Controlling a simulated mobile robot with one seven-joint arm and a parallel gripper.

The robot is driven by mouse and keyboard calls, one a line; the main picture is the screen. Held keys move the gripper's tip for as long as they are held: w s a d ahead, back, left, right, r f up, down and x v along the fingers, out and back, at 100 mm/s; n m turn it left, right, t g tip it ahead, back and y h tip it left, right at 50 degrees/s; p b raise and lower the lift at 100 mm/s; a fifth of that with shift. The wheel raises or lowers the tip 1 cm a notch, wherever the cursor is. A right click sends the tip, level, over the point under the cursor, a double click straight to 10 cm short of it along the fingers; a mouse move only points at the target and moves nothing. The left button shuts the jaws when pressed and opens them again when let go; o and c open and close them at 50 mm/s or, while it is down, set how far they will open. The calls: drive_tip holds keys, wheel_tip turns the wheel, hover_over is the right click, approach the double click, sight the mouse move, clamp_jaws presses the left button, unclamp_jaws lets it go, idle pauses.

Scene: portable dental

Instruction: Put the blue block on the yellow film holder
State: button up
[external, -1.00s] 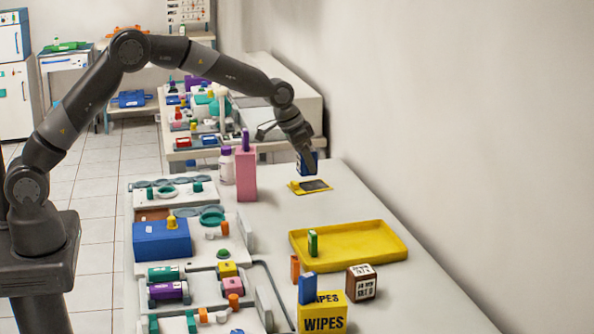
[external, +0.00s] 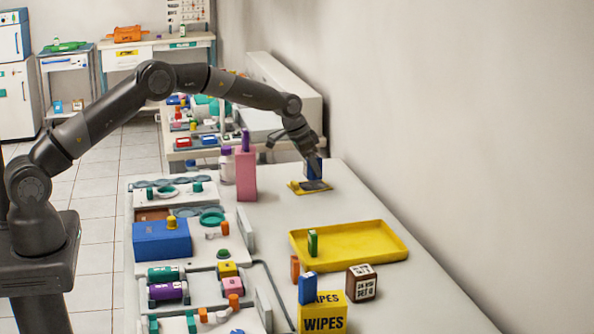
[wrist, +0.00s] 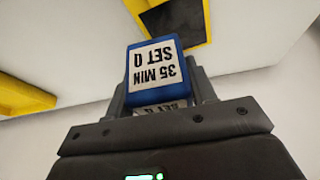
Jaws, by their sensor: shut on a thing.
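My gripper (external: 311,156) is shut on a blue block (external: 314,170), low over the yellow film holder (external: 296,188). In the wrist view the blue block (wrist: 132,70) sits between the fingers of my gripper (wrist: 160,90), and its white label reads "35 MIN SET Q", upside down. The film holder (wrist: 136,6) shows at the top of the wrist view, yellow-edged with a dark centre and partly cut off. In the external view the block's lower end overlaps the holder; I cannot tell if they touch.
A yellow tray (external: 385,229) with a green block (external: 313,243) stands nearer the camera. A pink box (external: 246,176) stands left of the holder. Another blue block (external: 307,288) is at the wipes box (external: 323,317). The table right of the holder is clear.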

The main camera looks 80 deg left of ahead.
sight(313, 177)
drive_tip(key=shift+f, duration=1.9)
drive_tip(key=shift+f, duration=0.2)
drive_tip(key=o, duration=1)
drive_tip(key=v, duration=1.2)
drive_tip(key=shift+r, duration=0.3)
